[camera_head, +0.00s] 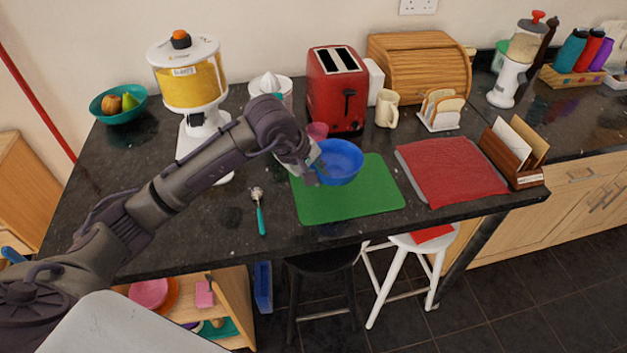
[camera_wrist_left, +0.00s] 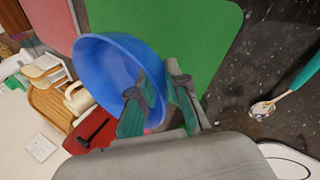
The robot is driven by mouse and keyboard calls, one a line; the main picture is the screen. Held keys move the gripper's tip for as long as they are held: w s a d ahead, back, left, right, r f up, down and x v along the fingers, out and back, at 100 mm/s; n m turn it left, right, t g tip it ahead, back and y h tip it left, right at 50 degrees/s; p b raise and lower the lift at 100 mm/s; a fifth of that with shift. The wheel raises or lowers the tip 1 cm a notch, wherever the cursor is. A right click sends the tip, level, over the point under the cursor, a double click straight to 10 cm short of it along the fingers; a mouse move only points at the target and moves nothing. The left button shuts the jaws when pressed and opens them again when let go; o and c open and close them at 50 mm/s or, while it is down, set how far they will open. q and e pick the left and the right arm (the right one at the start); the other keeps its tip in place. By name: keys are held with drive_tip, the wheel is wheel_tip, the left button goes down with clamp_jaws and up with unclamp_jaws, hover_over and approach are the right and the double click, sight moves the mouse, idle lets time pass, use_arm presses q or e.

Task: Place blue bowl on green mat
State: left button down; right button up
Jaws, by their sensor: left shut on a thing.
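The blue bowl (camera_head: 340,163) is in the grip of my left gripper (camera_head: 314,168), which holds it by its left rim. In the wrist view the blue bowl (camera_wrist_left: 103,72) has its rim between the fingers of the left gripper (camera_wrist_left: 158,100). The green mat (camera_head: 350,200) lies flat on the dark counter, and it also shows in the wrist view (camera_wrist_left: 195,35). The bowl overlaps the far part of the mat in the head view; I cannot tell whether it touches it. The bowl hides part of the mat's back edge. My right gripper is not in view.
A red mat (camera_head: 452,172) lies right of the green mat. A red toaster (camera_head: 337,88), a pink cup (camera_head: 317,131) and a cream mug (camera_head: 386,108) stand behind. A teal-handled spoon (camera_head: 261,213) lies left on the counter. The near part of the green mat is clear.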

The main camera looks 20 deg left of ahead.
use_arm(q)
drive_tip(key=shift+a+f, duration=0.4)
drive_tip(key=shift+a, duration=0.15)
wheel_tip(320, 180, down, 4)
drive_tip(key=shift+r+p, duration=0.1)
drive_tip(key=shift+p, duration=0.75)
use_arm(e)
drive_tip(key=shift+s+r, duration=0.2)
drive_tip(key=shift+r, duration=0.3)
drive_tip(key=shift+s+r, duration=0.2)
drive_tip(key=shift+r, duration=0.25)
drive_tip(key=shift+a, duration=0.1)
use_arm(q)
drive_tip(key=shift+w+f, duration=0.1)
drive_tip(key=shift+f, duration=0.1)
drive_tip(key=c, duration=1.2)
unclamp_jaws()
drive_tip(key=shift+o, duration=0.2)
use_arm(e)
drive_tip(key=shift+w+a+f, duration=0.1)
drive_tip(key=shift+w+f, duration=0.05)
